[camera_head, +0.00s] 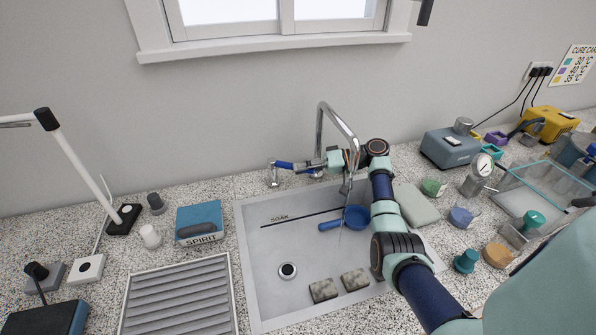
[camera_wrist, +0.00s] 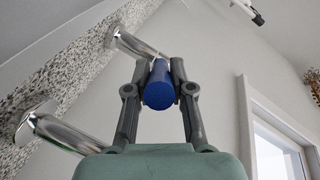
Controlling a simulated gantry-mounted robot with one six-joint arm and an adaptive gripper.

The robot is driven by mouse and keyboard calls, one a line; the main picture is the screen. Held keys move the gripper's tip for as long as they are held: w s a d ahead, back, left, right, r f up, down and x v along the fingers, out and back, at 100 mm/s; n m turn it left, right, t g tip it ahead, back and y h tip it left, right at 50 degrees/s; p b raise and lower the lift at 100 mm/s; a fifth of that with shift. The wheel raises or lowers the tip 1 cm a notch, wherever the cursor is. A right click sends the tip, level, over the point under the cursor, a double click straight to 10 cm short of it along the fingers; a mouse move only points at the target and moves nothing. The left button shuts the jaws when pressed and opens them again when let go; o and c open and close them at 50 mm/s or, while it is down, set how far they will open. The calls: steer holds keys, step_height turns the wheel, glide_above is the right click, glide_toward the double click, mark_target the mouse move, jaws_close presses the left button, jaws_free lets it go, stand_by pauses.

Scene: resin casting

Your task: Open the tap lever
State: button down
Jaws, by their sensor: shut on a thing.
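The chrome tap (camera_head: 335,118) arches over the sink (camera_head: 262,265) at its back edge. A blue lever grip (camera_head: 285,165) points left from the tap area, near a chrome post (camera_head: 273,176). My gripper (camera_head: 297,166) reaches it from the right, behind the spout. In the wrist view the two grey fingers (camera_wrist: 160,75) are shut on the round blue lever grip (camera_wrist: 159,90), with chrome pipework (camera_wrist: 137,46) beyond. A thin pale streak, apparently water, falls from the spout beside a blue scoop (camera_head: 355,217). My arm hides part of the tap base.
A blue SPIRIT box (camera_head: 199,222) and a ribbed drainer (camera_head: 180,300) stand left. Coloured cups (camera_head: 461,217) and a glass tank (camera_head: 545,190) crowd the right. The wall and window (camera_head: 275,20) are behind.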

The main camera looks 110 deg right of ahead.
steer(key=c, duration=1)
jaws_free()
steer(key=v, duration=1.2)
